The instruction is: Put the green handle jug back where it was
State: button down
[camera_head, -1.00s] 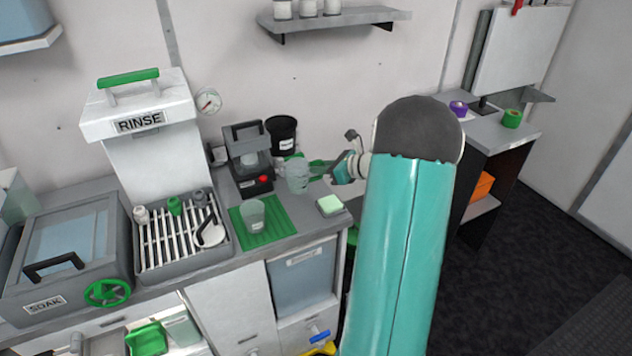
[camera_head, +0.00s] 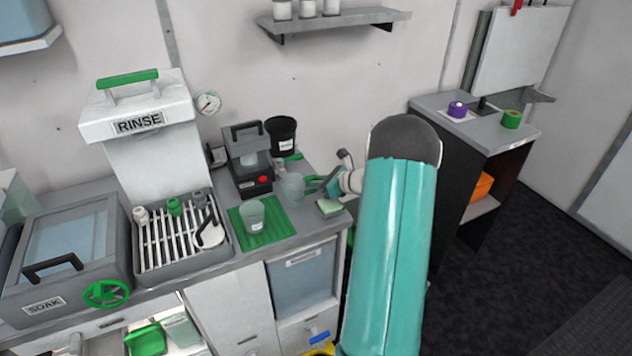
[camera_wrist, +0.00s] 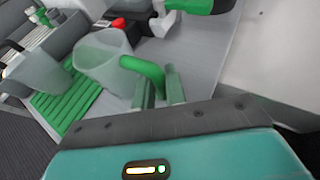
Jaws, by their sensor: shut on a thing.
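The green handle jug (camera_head: 291,187) is a clear, cloudy cup beside the right edge of the green ribbed mat (camera_head: 273,230). In the wrist view the jug (camera_wrist: 98,58) is tilted in the picture, and its green handle (camera_wrist: 146,72) lies between my fingers. My gripper (camera_head: 316,185) is shut on the handle, reaching in from the right; its fingers also show in the wrist view (camera_wrist: 159,88). I cannot tell whether the jug's base touches the counter.
A second clear cup (camera_head: 252,216) stands on the mat, close left of the jug. A grey machine with a red button (camera_head: 250,165) and a black bucket (camera_head: 281,134) stand behind. A pale green sponge (camera_head: 329,207) lies near the counter's front right edge.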

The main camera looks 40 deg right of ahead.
jog(key=c, duration=1.4)
grip_release()
jog(key=shift+c, duration=0.2)
jog(key=shift+r, duration=0.2)
jog(key=v, duration=1.2)
jog(key=a+r+n+g+y, duration=0.15)
jog(key=a+r+n, duration=0.3)
jog(key=a, duration=0.45)
jog(key=a+r+n+g, duration=0.3)
jog(key=a+n, duration=0.3)
jog(key=a, duration=0.4)
jog(key=a+r+n+g, duration=0.3)
jog(key=a+n, duration=0.2)
jog(key=a, duration=0.4)
jog(key=s+a+r+n+h, duration=0.2)
jog(key=s+a+n, duration=0.5)
jog(key=n, duration=0.1)
jog(key=s+a+r+n+h, duration=0.3)
jog(key=s+a+n, duration=0.4)
jog(key=s+n, duration=0.1)
jog(key=shift+s+a+n, duration=0.25)
jog(key=shift+a+n, duration=0.15)
jog(key=shift+n, duration=0.05)
